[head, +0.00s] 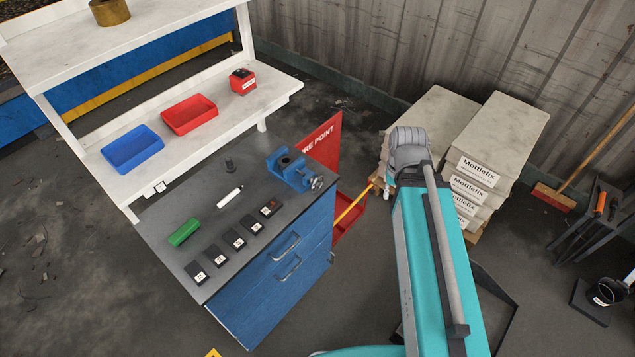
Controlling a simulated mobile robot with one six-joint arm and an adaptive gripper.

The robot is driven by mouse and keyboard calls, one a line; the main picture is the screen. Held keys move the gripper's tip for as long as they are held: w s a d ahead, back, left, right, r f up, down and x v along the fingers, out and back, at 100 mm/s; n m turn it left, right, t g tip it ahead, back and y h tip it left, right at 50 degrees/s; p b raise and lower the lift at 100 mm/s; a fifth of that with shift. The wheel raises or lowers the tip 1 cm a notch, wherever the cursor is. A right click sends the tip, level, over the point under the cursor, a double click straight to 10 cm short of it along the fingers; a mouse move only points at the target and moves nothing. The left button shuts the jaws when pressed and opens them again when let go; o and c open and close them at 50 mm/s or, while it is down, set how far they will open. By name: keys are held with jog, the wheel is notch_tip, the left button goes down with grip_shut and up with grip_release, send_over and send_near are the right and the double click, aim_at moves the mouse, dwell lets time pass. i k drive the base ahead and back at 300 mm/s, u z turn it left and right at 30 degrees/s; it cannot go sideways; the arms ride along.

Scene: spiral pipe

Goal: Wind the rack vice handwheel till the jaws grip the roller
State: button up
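The blue vice (283,173) sits at the right end of the grey bench top, near its front corner. Its small grey handwheel (316,183) faces right, at the bench edge. A dark round shape (285,161) shows at the top of the vice between the jaws; I cannot tell whether it is the roller or a gap. A short dark upright piece (229,164) stands on the bench left of the vice. My teal arm reaches up right of the bench, apart from the vice. My gripper does not show; the arm's far end hides it.
On the blue drawer bench (205,225) lie a green block (184,232), a white cylinder (230,196) and several dark labelled blocks. A shelf above holds a blue bin (132,149) and a red bin (189,115).

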aim_at(318, 185)
jog(key=k, duration=1.3)
jog(key=z, duration=0.2)
jog(key=i, duration=0.9)
jog(key=u, duration=0.2)
